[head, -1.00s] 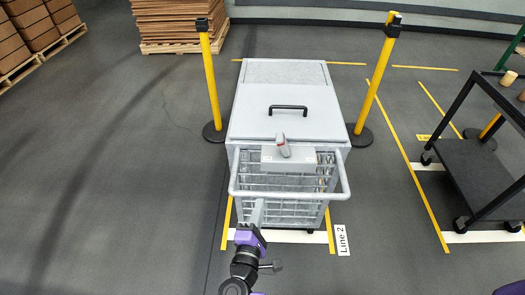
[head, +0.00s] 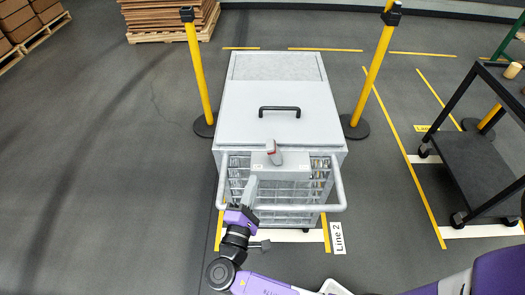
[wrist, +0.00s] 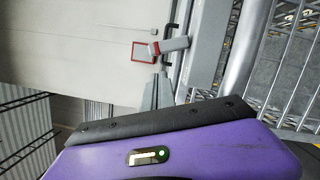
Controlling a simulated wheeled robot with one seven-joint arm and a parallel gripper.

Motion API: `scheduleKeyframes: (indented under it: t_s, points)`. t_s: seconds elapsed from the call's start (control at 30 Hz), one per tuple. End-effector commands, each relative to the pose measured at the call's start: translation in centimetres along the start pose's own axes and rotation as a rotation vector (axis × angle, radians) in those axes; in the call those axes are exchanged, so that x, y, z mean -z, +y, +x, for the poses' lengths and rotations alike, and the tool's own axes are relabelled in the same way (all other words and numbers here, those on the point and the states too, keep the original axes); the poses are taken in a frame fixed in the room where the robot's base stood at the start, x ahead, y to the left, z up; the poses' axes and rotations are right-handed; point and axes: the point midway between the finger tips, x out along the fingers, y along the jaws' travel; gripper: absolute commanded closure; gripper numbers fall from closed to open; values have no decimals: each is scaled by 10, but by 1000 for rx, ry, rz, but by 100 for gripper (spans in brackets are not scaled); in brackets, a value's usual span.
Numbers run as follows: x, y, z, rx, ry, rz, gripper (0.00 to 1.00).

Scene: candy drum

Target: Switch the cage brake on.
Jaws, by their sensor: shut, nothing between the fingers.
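The cage (head: 231,180) is a grey wire-sided cart with a pale lid and a rounded push bar at its near end. A small grey box (head: 296,172) sits at the top of that end, with small pale labels. A short lever (head: 273,152), grey with red, stands on the box, leaning up and left in the head view. In the wrist view the lever (wrist: 174,46) shows just beyond my fingers, its red end to the left. My gripper (head: 251,182) is shut and empty, at the left part of the box, below and left of the lever. I cannot tell whether it touches the box.
The push bar (head: 339,185) curves around the box close to my gripper. A black handle (head: 279,109) stands on the lid. Yellow posts (head: 197,70) (head: 379,68) flank the cage. A dark shelf cart (head: 478,165) stands at right. The floor at left is clear.

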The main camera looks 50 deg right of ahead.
Motion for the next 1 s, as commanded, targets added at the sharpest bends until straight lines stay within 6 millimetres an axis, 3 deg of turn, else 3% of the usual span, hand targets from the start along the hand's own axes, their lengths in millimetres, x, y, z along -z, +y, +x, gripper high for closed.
scheduleKeyframes:
  t_s: [0.37,0.8,1.0]
  points:
    - [-1,1,8,1,-2,0,100]
    - [-2,2,79,2,-3,0,100]
    - [-1,0,97,1,-1,0,100]
